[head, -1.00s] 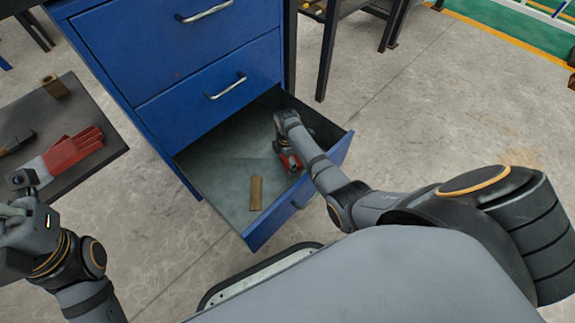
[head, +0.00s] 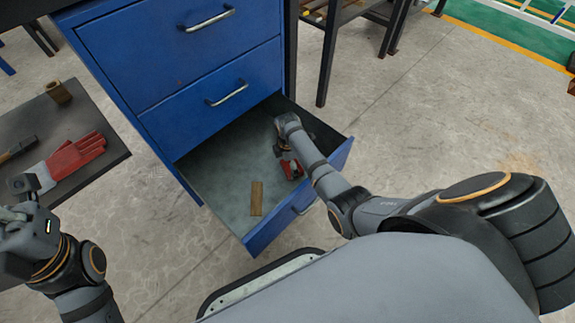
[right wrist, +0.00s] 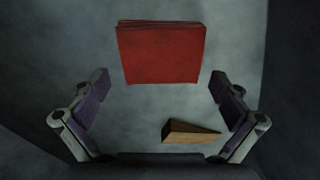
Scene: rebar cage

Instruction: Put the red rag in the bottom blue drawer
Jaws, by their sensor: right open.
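The red rag (right wrist: 160,54), a folded square, lies on the floor of the open bottom blue drawer (head: 222,165). In the head view only part of the rag (head: 294,171) shows beside my right gripper. My right gripper (head: 287,158) is inside the drawer space, above its floor. In the right wrist view its fingers (right wrist: 160,103) are spread wide and empty, with the rag beyond them and not between them. My left gripper (head: 22,192) is at the left edge by the table; its fingertips are too unclear to read.
A wooden wedge (head: 256,198) lies in the drawer; it also shows in the right wrist view (right wrist: 188,132). Two closed drawers (head: 205,95) are above. The dark table (head: 108,163) at left holds red-and-grey gloves (head: 75,155), a hammer (head: 20,149) and a small brown cylinder (head: 58,92).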

